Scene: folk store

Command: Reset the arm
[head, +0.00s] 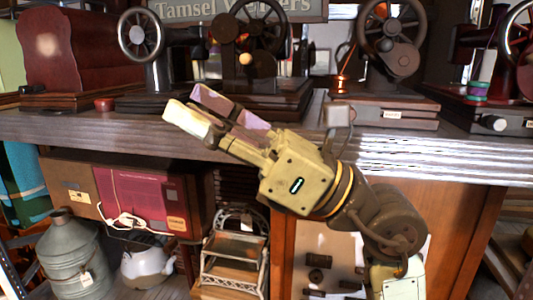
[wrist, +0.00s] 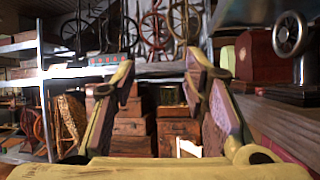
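My gripper (head: 189,101) is in front of the wooden shelf (head: 60,126) in the head view, with its fingers pointing to the upper left. My arm comes up from the lower right and is bent. In the wrist view my gripper (wrist: 160,68) has its two yellow fingers with purple-grey pads well apart. Nothing is between the fingers; the gap shows only the background.
Old sewing machines stand along the shelf, including one with a handwheel (head: 141,34) at the left. A small red round object (head: 104,104) lies near the shelf edge. Below are a maroon box (head: 140,200), a metal can (head: 72,258) and a white pot (head: 147,264).

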